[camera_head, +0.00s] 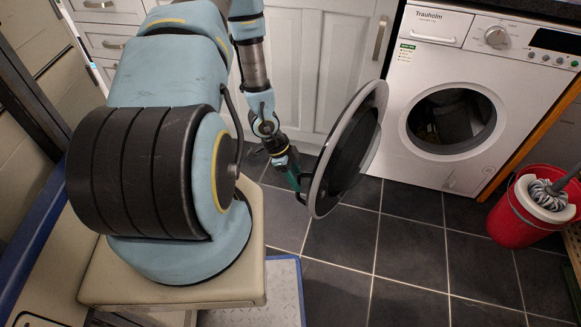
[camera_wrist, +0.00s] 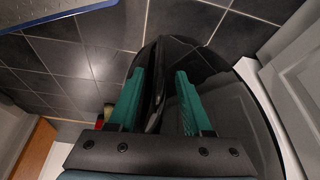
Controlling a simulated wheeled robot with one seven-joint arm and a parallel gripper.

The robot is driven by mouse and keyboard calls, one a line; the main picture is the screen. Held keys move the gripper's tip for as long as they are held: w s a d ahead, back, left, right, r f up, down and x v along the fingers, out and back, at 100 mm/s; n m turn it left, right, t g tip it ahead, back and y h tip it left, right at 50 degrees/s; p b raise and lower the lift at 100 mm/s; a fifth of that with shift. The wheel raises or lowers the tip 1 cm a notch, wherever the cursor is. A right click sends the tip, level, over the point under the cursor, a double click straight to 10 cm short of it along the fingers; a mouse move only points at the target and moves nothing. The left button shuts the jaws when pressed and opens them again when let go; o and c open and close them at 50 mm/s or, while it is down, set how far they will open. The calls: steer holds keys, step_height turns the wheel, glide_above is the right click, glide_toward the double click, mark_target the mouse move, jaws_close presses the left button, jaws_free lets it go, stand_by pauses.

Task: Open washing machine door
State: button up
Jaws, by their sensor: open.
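The washing machine (camera_head: 425,75) is white and stands at the right in the head view. Its round door (camera_head: 350,150) is swung wide open to the left, leaving the dark round opening (camera_head: 450,125) with the drum uncovered. My gripper (camera_head: 297,187) is at the left, outer edge of the door. In the wrist view my gripper (camera_wrist: 158,72) shows two green fingers, apart, with a dark edge of the door (camera_wrist: 190,60) between them. I cannot tell whether either finger touches the door.
A red bucket (camera_head: 506,222) with a grey mop head (camera_head: 549,195) stands on the floor at the right. White cupboards (camera_head: 305,75) are behind my arm. The dark tiled floor (camera_head: 400,255) in front of the machine is clear.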

steer(key=s+p+v, duration=0.1)
steer(key=p+v, duration=0.2)
steer(key=v, duration=0.6)
steer(key=shift+w+r, duration=0.2)
steer(key=shift+w, duration=0.3)
steer(key=w+a+r+n+t+y+p, duration=0.25)
steer(key=a+r+n, duration=0.2)
steer(key=r, duration=0.65)
steer(key=w+a+r+n+t+y+p, duration=0.15)
steer(key=a+r+n+p, duration=0.3)
steer(key=r, duration=0.75)
steer(key=s+r+n+p, duration=0.1)
steer(key=s+r+n, duration=0.3)
steer(key=r, duration=0.4)
steer(key=s+r+n+g+p, duration=0.1)
steer(key=s+r+n+p, duration=0.1)
steer(key=s+r+n, duration=0.3)
step_height(320, 180, up, 4)
steer(key=shift+a+f+n+p, duration=0.15)
steer(key=shift+n+p, duration=0.15)
steer(key=shift+n, duration=0.6)
